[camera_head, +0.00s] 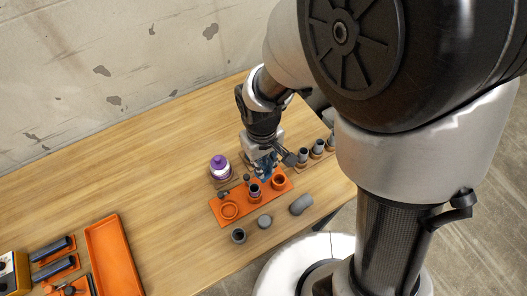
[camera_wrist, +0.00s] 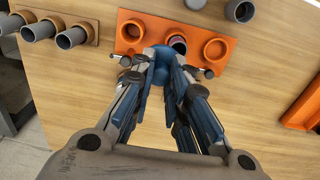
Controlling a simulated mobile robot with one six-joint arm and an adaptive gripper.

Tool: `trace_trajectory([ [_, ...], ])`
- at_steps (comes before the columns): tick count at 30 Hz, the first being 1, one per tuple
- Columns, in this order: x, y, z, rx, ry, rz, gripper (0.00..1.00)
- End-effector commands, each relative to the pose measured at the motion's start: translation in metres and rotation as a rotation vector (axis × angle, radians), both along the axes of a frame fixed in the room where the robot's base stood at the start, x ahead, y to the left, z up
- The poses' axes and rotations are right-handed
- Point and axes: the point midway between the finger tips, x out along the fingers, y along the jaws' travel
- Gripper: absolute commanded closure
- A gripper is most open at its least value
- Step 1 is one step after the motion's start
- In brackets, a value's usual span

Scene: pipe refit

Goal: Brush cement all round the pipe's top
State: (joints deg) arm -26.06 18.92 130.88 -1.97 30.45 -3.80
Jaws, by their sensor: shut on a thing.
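A grey pipe (camera_head: 254,189) stands upright in the middle of the orange holder (camera_head: 241,206). My gripper (camera_head: 265,170) is above the table, just behind the pipe. In the wrist view my gripper (camera_wrist: 165,70) is shut on a rounded blue piece (camera_wrist: 162,52), which looks like the brush's handle. The blue piece is right beside the pipe's top in this view. The brush's tip is hidden, so I cannot tell whether it touches the pipe.
Grey pipes (camera_head: 317,148) stand in a wooden rack at right. Loose grey fittings (camera_head: 264,221) lie in front of the holder. An orange tray (camera_head: 112,257) lies at left, with bare table between.

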Motion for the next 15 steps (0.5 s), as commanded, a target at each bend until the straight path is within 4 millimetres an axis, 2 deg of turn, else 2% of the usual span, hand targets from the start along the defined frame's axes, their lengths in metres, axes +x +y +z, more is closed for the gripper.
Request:
trace_trajectory([
  [1,0.000,0.000,-0.007,-0.001,0.001,0.000,1.00],
  [11,0.000,0.000,-0.034,-0.001,0.002,-0.001,1.00],
  [15,0.000,0.000,-0.032,-0.001,0.001,-0.001,1.00],
])
